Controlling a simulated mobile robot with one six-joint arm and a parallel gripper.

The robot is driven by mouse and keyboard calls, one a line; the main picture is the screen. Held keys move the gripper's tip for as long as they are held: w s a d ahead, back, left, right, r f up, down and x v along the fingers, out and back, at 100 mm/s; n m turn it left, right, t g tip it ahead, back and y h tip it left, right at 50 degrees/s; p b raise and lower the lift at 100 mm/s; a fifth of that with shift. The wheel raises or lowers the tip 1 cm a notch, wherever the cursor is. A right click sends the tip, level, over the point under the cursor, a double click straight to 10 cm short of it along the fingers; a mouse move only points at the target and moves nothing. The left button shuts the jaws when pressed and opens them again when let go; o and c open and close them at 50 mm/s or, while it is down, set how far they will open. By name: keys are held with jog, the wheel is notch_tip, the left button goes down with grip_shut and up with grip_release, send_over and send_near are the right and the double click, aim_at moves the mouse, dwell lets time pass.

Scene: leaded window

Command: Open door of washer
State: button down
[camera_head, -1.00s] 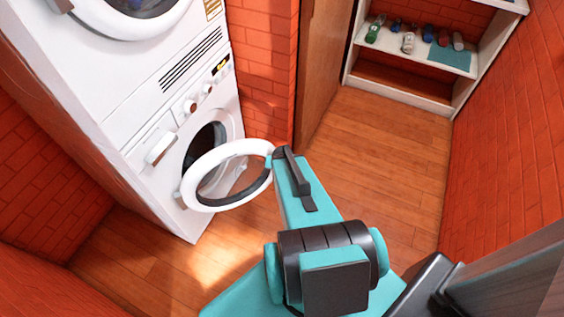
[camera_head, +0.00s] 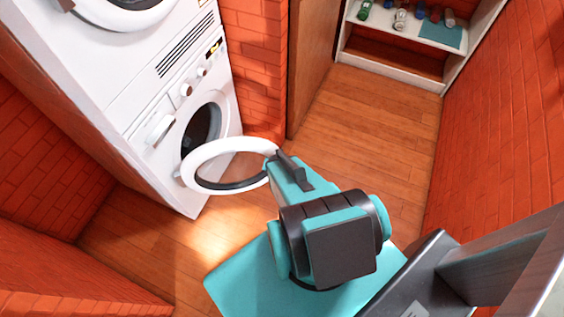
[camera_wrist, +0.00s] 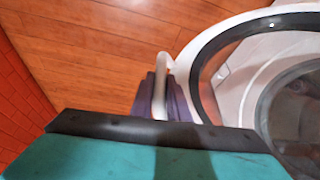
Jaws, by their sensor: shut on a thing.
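The white washer (camera_head: 165,165) stands at the left, below a second white machine. Its round door (camera_head: 220,150), a white ring with a dark inner rim, is swung out from the front on its left side. The dark drum opening (camera_head: 200,128) shows behind it. My gripper (camera_head: 272,160) is at the door's right edge. In the wrist view, my gripper's dark fingers (camera_wrist: 146,108) are shut on the pale curved handle (camera_wrist: 161,85) of the door. The wrist view also shows the door's ring (camera_wrist: 205,42) at the right. The fingertips are partly hidden in the head view.
A second white machine (camera_head: 100,50) is stacked above the washer. A white shelf (camera_head: 390,68) with several small bottles stands at the back. Red brick walls (camera_head: 500,130) close in on both sides. The wooden floor (camera_head: 360,130) between them is clear.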

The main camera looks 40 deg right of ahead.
jog(key=shift+s+a+p, duration=0.25)
jog(key=shift+s, duration=0.35)
jog(key=shift+s+a+p, duration=0.2)
jog(key=shift+s+a, duration=0.05)
jog(key=shift+s, duration=0.3)
jog(key=shift+f, duration=0.1)
jog(key=c, duration=1.7)
grip_release()
jog(key=shift+w+a, duration=0.1)
jog(key=shift+w, duration=0.1)
jog(key=shift+r, duration=0.25)
